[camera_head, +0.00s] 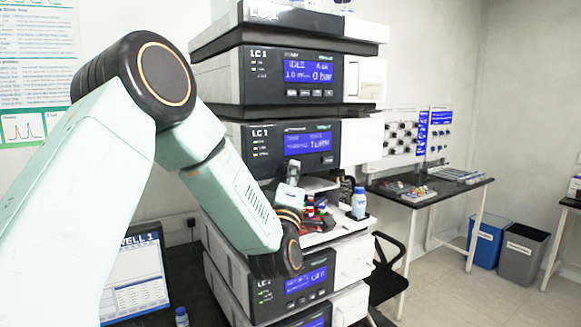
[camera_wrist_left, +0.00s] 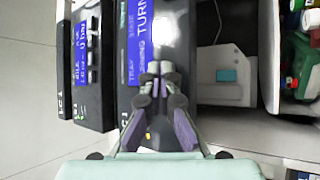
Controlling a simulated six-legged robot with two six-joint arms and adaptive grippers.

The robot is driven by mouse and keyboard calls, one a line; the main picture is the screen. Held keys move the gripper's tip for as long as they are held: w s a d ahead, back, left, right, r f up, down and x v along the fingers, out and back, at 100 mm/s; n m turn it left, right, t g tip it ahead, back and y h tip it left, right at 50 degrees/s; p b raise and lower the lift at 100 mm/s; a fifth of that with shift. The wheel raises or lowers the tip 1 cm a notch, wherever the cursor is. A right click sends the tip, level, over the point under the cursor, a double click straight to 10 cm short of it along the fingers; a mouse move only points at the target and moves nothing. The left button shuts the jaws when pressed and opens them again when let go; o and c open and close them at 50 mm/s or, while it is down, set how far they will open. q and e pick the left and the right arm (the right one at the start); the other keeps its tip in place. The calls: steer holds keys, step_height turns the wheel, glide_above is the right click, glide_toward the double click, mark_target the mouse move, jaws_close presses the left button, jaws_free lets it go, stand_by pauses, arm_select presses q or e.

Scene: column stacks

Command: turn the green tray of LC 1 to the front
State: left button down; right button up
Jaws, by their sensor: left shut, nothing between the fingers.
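The LC 1 stack (camera_head: 290,100) stands in the middle of the head view. Its second module (camera_head: 262,143) has a lit blue display, which reads partly as TRAY and TURNING in the left wrist view (camera_wrist_left: 137,45). My left gripper (camera_head: 293,168) is shut and empty, its fingertips close to this module's front just below the display; the wrist view shows the closed fingers (camera_wrist_left: 157,70) over the dark panel. I cannot tell whether they touch it. Green and red items (camera_wrist_left: 303,60) show at the wrist view's right edge; I cannot clearly make out the green tray. My right gripper is out of view.
A white-blue bottle (camera_head: 359,203) stands on the open shelf beside my wrist. More modules (camera_head: 300,280) lie below. A laptop (camera_head: 135,275) is at lower left. A side table (camera_head: 430,190), blue bin (camera_head: 488,243) and grey bin (camera_head: 523,253) stand at right.

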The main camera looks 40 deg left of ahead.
arm_select(q)
steer(key=shift+s+d+b, duration=0.2)
steer(key=shift+d+b, duration=0.3)
steer(key=shift+d, duration=0.35)
steer(key=d, duration=0.1)
steer(key=s+d+b, duration=0.1)
steer(key=d, duration=0.1)
steer(key=s+d+b, duration=0.1)
steer(key=shift+d, duration=0.3)
stand_by(0.6)
